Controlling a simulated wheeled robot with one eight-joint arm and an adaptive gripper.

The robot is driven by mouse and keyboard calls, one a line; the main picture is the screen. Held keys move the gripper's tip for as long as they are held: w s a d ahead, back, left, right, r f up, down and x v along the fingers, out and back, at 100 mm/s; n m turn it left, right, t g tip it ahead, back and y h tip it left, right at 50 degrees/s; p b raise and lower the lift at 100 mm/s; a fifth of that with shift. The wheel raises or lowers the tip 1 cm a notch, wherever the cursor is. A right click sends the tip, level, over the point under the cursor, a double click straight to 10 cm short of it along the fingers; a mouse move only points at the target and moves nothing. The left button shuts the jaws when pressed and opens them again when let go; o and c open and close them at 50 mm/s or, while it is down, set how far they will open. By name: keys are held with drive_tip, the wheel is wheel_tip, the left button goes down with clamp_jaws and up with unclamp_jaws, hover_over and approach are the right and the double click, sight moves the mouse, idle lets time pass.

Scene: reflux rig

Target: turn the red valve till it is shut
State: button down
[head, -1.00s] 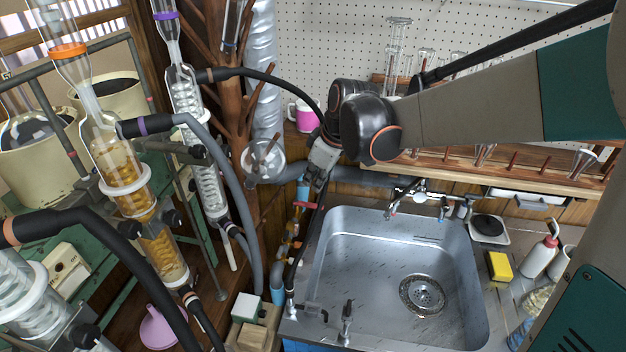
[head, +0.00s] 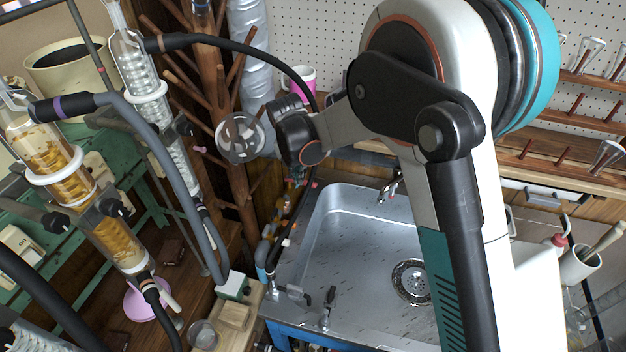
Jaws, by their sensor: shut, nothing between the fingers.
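The red valve cannot be made out clearly. In the earlier head view, small red handles show on the pipework left of the sink. Now only small reddish and orange bits of that pipework show, in shadow below my wrist, and I cannot tell the valve's angle. My arm reaches across the sink, and its dark wrist is in front of the wooden rack and the wall. My gripper is hidden behind or below the wrist, so its fingers and any contact with the valve cannot be seen.
The steel sink (head: 340,235) is right of the pipework. A round glass flask (head: 240,138) is close left of my wrist, with a black hose (head: 240,52) above. A pink mug (head: 301,80) stands behind. Glass condensers (head: 150,90) and grey hoses (head: 180,180) crowd the left.

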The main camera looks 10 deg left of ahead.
sight(307, 183)
drive_tip(key=b+x, duration=0.2)
drive_tip(key=x, duration=0.7)
drive_tip(key=shift+b, duration=0.35)
drive_tip(key=shift+f, duration=0.1)
drive_tip(key=shift+w+d, duration=0.15)
drive_tip(key=shift+w, duration=0.55)
